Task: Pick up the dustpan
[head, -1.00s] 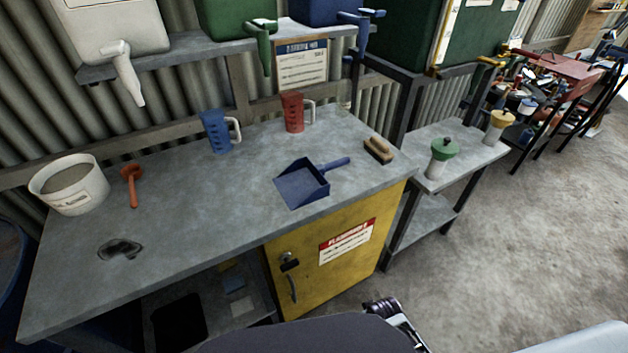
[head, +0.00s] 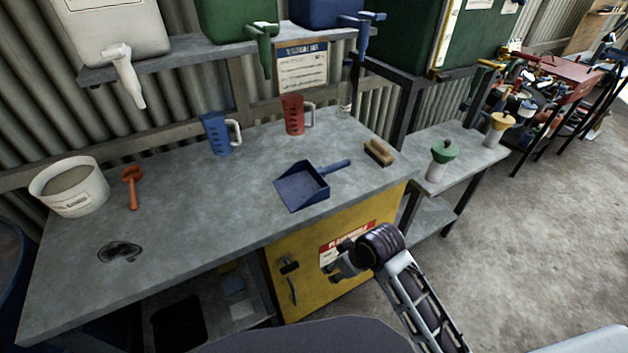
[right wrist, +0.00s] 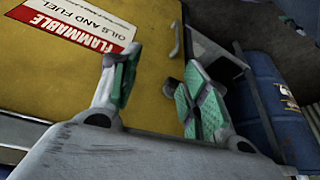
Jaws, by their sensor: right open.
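The blue dustpan (head: 303,187) lies on the grey workbench near its front right part, its handle (head: 336,165) pointing right and back towards the brush. My right gripper (head: 335,265) is open and empty in front of the yellow cabinet, below the bench top and below the dustpan. In the right wrist view, its two green-padded fingers (right wrist: 158,95) stand apart before the yellow cabinet door, and the dustpan does not show there. My left gripper is not in view.
The workbench (head: 190,210) also holds a wooden brush (head: 379,152), red jug (head: 294,114), blue jug (head: 217,133), orange scoop (head: 132,187) and white bucket (head: 70,187). The yellow cabinet (head: 310,292) stands under the bench. A shelf with drums overhangs the back.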

